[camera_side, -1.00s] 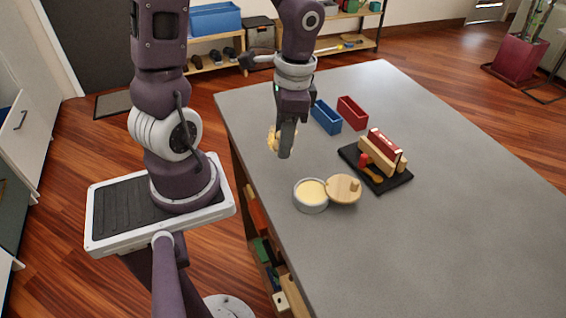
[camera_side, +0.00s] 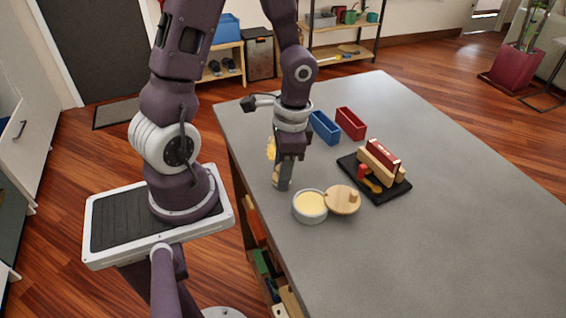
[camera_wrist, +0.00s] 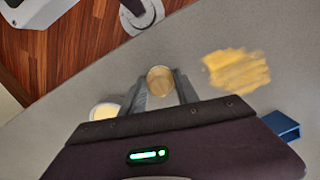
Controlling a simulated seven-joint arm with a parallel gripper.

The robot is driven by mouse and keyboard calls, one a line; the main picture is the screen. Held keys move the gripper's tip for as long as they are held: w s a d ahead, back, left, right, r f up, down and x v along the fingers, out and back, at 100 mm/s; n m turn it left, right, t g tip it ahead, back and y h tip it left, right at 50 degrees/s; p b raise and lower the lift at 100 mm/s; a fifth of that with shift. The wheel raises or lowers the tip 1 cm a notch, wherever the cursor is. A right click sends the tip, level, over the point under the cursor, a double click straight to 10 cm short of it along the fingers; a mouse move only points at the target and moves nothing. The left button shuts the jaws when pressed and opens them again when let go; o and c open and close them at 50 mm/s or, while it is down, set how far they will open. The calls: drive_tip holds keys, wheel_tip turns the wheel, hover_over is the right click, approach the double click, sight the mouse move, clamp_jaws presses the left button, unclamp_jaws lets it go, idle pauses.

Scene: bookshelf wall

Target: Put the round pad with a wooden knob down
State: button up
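The round pad with a wooden knob is between the fingers of my gripper (camera_side: 283,178). In the wrist view its round wooden top (camera_wrist: 160,80) sits between the two fingertips, which appear closed on it. In the side view only a tan sliver of the pad (camera_side: 276,178) shows beside the fingers. It is low, close to the grey table (camera_side: 450,210); I cannot tell whether it touches. A yellow patch (camera_wrist: 237,70) lies on the table near it, partly behind my gripper in the side view (camera_side: 271,149).
A bowl of yellow stuff (camera_side: 310,206) stands just right of my gripper, with a wooden lid (camera_side: 342,201) against it. A black tray (camera_side: 398,190) holds a brush-like wooden piece. Blue (camera_side: 325,128) and red (camera_side: 350,123) bins stand behind. The table's left edge is close.

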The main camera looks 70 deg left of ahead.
wheel_tip(320, 180, up, 13)
drive_tip(key=w, duration=0.1)
drive_tip(key=s+d+r+n+t, duration=0.3)
drive_tip(key=s+d+r+t, duration=0.3)
drive_tip(key=d+r+t, duration=0.1)
drive_tip(key=shift+s+r, duration=0.4)
drive_tip(key=shift+o, duration=0.4)
drive_tip(key=shift+a, duration=0.1)
idle(0.4)
